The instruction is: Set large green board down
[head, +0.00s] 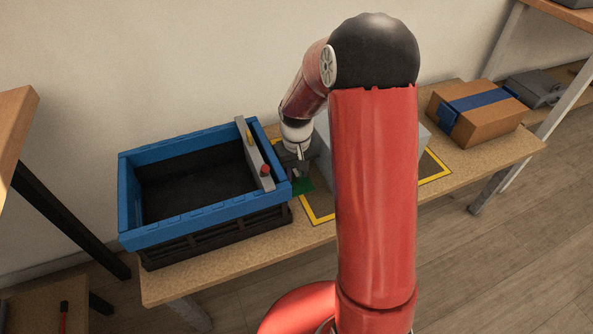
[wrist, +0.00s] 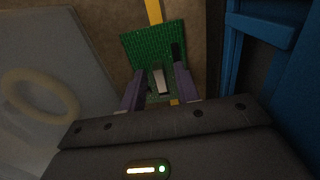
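The large green board (wrist: 150,48) lies below my gripper in the wrist view, flat over a yellow tape line, with a white part and a dark part on it. Whether it rests fully on the tabletop is hard to tell. In the head view only a small green piece of the board (head: 304,186) shows, beside the blue crate. My gripper (wrist: 159,72) points down at the board. Its two purple fingers stand apart, with a gap on each side of the white part. In the head view my gripper (head: 300,158) is partly hidden by my arm.
The blue crate (head: 190,228) stands close left of my gripper, with a grey bar (head: 254,152) across its right side. A grey box (head: 324,150) is close on the other side. Yellow tape (head: 320,219) marks the tabletop. A cardboard box (head: 480,112) stands farther right.

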